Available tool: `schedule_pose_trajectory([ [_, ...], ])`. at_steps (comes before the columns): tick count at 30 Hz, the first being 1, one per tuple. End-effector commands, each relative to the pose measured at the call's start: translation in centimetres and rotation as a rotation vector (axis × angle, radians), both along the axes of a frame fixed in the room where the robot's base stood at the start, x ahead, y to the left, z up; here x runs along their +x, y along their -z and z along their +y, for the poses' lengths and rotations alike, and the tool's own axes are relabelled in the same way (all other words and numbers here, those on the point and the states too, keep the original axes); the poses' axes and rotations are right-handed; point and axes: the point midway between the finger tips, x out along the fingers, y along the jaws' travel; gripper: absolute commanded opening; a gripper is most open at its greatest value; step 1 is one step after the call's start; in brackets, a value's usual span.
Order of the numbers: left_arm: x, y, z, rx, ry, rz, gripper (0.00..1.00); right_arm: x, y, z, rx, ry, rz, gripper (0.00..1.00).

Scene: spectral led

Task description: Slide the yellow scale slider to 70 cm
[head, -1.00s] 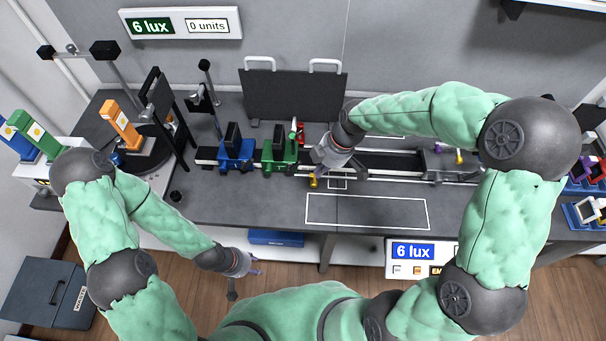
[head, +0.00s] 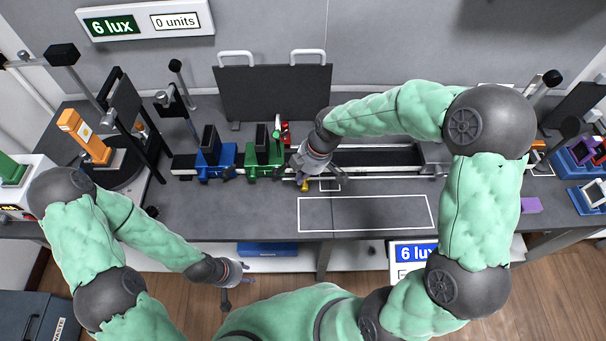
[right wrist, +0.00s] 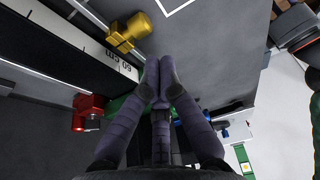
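The yellow slider (head: 303,185) sits at the front edge of the dark rail (head: 375,158), just right of the green carriage (head: 264,160). In the right wrist view, the yellow slider (right wrist: 130,32) is beside the scale's "60 cm" mark (right wrist: 126,64). My right gripper (right wrist: 163,68) has its fingertips together with nothing seen between them. They are close to the slider but look apart from it. In the head view, the right wrist covers part of the rail above the slider. My left gripper (head: 236,284) hangs in front of the table's edge, away from the rail.
A blue carriage (head: 214,162) stands left of the green one. A red part (head: 285,133) is behind the rail, beside my right wrist, and a black screen (head: 272,95) stands at the back. The white-outlined table area (head: 366,213) in front of the rail is clear.

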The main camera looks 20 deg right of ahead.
Motion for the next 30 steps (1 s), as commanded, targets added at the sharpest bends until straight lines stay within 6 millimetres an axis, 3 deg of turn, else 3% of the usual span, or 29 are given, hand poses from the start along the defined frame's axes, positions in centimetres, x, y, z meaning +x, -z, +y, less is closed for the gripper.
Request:
schedule_pose_trajectory([
  [1,0.0,0.6,0.0,0.0,0.0,0.0,0.4,0.0,1.3,0.3,0.0,-0.002,0.003,0.0],
  [6,0.0,1.5,0.0,0.0,0.0,0.0,0.4,0.2,3.8,1.1,0.0,-0.003,0.002,0.0],
  [12,0.0,2.1,0.0,0.0,0.0,0.0,0.4,0.4,5.5,1.6,-0.001,-0.001,0.001,0.0],
  [26,0.0,2.1,0.0,0.0,0.0,0.0,0.4,0.5,5.8,1.6,0.0,0.0,0.0,0.0],
  [30,0.0,1.8,0.0,0.0,0.0,0.0,0.4,0.1,5.8,0.0,-0.001,0.004,0.001,0.0],
])
